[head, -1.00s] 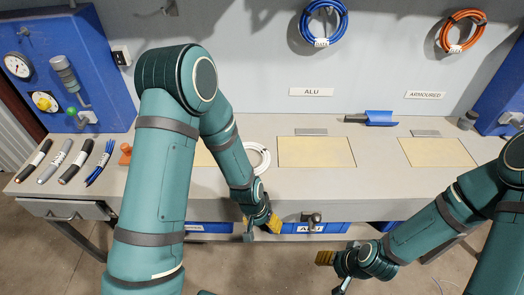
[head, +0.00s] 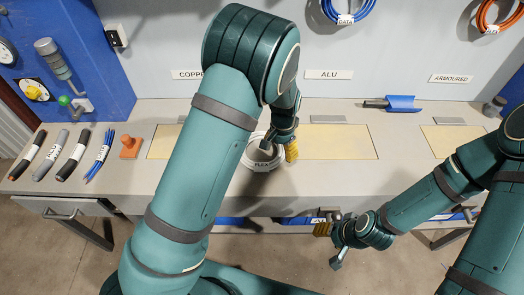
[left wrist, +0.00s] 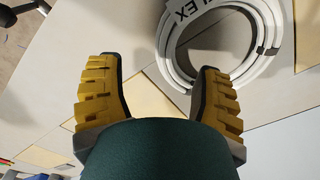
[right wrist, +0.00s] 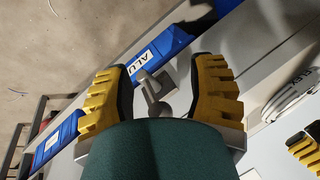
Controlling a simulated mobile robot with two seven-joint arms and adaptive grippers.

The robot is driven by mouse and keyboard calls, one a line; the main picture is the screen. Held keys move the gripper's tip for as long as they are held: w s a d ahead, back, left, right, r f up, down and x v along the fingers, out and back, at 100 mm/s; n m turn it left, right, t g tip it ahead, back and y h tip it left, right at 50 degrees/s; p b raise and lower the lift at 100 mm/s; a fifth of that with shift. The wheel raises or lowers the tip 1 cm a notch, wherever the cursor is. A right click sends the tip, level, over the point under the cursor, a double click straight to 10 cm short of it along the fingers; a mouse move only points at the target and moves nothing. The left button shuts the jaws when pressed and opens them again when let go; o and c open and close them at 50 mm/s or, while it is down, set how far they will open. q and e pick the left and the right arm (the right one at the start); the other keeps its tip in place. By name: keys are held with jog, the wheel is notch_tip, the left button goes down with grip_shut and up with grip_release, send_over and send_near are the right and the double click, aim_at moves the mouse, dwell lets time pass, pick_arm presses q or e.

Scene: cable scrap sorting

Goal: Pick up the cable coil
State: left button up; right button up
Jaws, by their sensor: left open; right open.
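The white cable coil (head: 262,166), labelled FLEX, lies flat on the bench, partly hidden behind my left arm and gripper in the head view. My left gripper (head: 288,150) is open above the bench at the coil's right side. In the left wrist view the coil (left wrist: 171,58) lies beyond the right fingertip, and the space between the fingers of the left gripper (left wrist: 158,80) is empty. My right gripper (head: 322,229) is open and empty in front of the bench. The right wrist view shows the coil (right wrist: 285,100) at its right edge.
Several cable pieces (head: 65,155) and an orange stamp-like object (head: 130,147) lie left on the bench. A blue scoop (head: 400,103) lies at the back right. Blue (head: 350,12) and orange (head: 497,15) coils hang on the wall. Blue ALU bin (right wrist: 158,50) sits below the bench edge.

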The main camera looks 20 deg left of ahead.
aim_at(277, 159)
pick_arm(q)
jog(key=shift+a+f+b, duration=0.25)
jog(key=shift+f, duration=1.4)
jog(key=shift+a+f+b, duration=0.2)
jog(key=shift+f+b, duration=0.05)
jog(key=shift+f, duration=1.35)
jog(key=shift+s+r, duration=0.1)
jog(key=shift+s, duration=0.05)
grip_shut()
